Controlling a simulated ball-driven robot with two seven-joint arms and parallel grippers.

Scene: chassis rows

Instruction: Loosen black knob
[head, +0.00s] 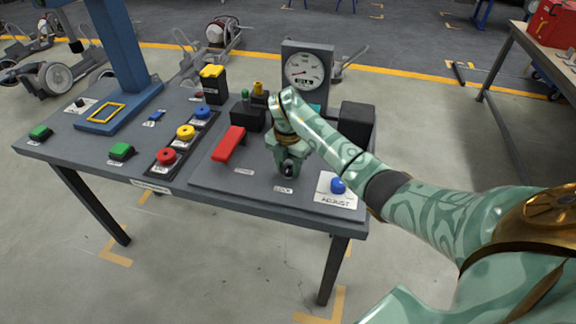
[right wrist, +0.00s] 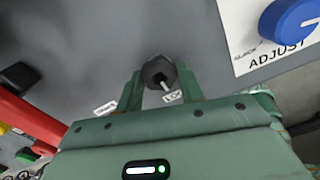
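The black knob (head: 289,168) sits low on the grey panel of the workbench, above a small LOCK label. My right gripper (head: 289,160) reaches down over it from above. In the right wrist view the black knob (right wrist: 159,72), with a pale pointer line, fills the gap between the two fingertips (right wrist: 161,78), one on each side. The fingers look closed onto its sides. My left gripper is not in view.
A blue ADJUST knob (head: 338,186) on a white plate is right of my gripper. A red lever (head: 229,144) is to the left. A dial gauge (head: 307,70) stands behind. Red, yellow and blue buttons (head: 185,132) lie farther left.

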